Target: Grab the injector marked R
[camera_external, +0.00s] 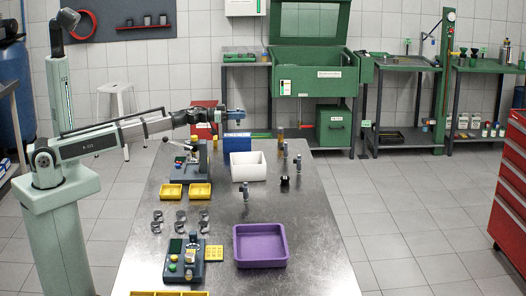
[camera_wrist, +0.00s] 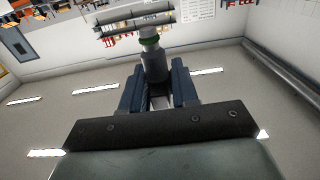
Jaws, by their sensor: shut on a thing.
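My gripper (camera_external: 236,116) is high over the far end of the steel table, reaching out to the right. In the wrist view my gripper (camera_wrist: 157,88) has its two blue jaws closed on a grey cylindrical injector (camera_wrist: 153,62) with a green ring near its far end. No letter can be read on it. Other injector-like grey parts stand upright on the table: one in front of the white bin (camera_external: 246,191), one to its right (camera_external: 285,150) and one farther right (camera_external: 298,163). Their markings are too small to read.
A white bin (camera_external: 237,173) and a blue box (camera_external: 236,145) stand below my gripper. A press-like fixture (camera_external: 203,157), yellow trays (camera_external: 171,192), a purple tray (camera_external: 238,255) and a small black part (camera_external: 284,183) are also on the table (camera_external: 315,225). Its right side is mostly clear.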

